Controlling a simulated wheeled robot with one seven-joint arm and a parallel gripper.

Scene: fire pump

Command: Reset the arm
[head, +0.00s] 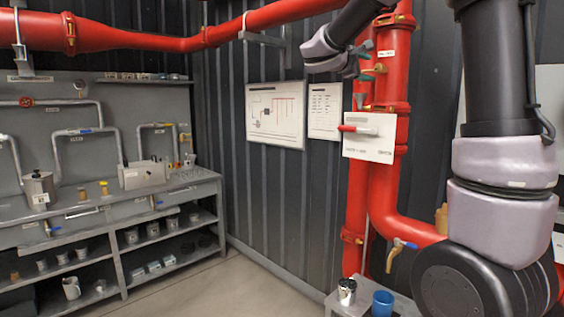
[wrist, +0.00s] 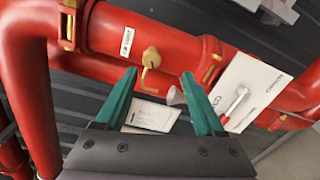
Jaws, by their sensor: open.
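My gripper (head: 362,68) is raised high in the head view, in front of the vertical red pipe (head: 358,200). In the wrist view its two green fingers (wrist: 160,80) stand apart, with nothing held between them. Beyond the fingers are a brass valve handle (wrist: 150,60) on a red pipe and a small grey cone-shaped piece (wrist: 175,95). A white panel with a red-tipped lever (head: 368,137) is below my gripper. The panel also shows right of the fingers in the wrist view (wrist: 255,85). Whether the fingers touch anything is not clear.
A low grey stand at the bottom holds a metal can (head: 346,291) and a blue cup (head: 382,303). A brass tap (head: 397,252) juts from the lower red pipe. A workbench (head: 190,182) with several pipes and vessels stands left. Open floor (head: 215,285) lies between.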

